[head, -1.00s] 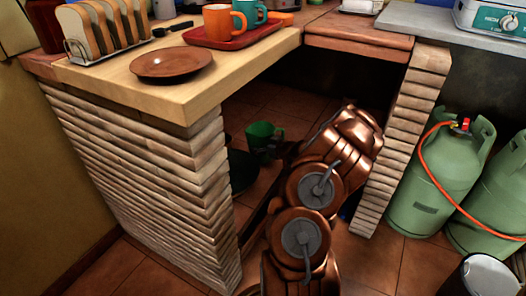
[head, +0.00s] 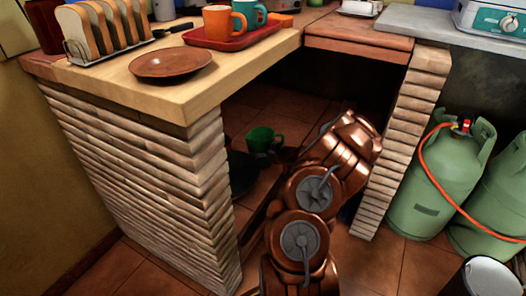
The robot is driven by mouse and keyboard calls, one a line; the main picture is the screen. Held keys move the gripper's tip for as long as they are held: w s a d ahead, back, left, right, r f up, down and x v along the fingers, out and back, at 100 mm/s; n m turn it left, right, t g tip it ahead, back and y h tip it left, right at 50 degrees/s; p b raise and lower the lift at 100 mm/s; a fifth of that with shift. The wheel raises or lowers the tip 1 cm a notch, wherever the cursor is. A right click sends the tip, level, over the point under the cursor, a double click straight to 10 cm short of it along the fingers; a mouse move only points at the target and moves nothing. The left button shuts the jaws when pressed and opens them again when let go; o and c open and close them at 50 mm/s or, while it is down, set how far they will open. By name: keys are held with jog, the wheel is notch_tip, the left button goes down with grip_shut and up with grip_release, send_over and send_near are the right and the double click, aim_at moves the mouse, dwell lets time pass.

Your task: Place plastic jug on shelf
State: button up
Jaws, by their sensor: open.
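A green plastic jug (head: 260,141) stands upright on the tiled floor under the counter, its handle towards the right. My copper-coloured arm reaches in from the bottom of the view and bends under the counter. My gripper (head: 284,156) shows only as a small dark shape just right of the jug's lower part. It is open, and nothing is seen between its fingers. Whether it touches the jug cannot be told, as my arm hides part of it. No shelf can be picked out for certain.
A wooden counter (head: 120,75) on a brick wall (head: 150,180) stands left, with a brick pillar (head: 405,140) right of my arm. Above are a brown plate (head: 170,65), a red tray (head: 235,42) with mugs, and a toast rack (head: 105,30). Gas bottles (head: 430,190) stand right.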

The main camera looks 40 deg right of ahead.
jog(key=p+v, duration=0.3)
jog(key=v, duration=0.9)
jog(key=shift+p, duration=0.35)
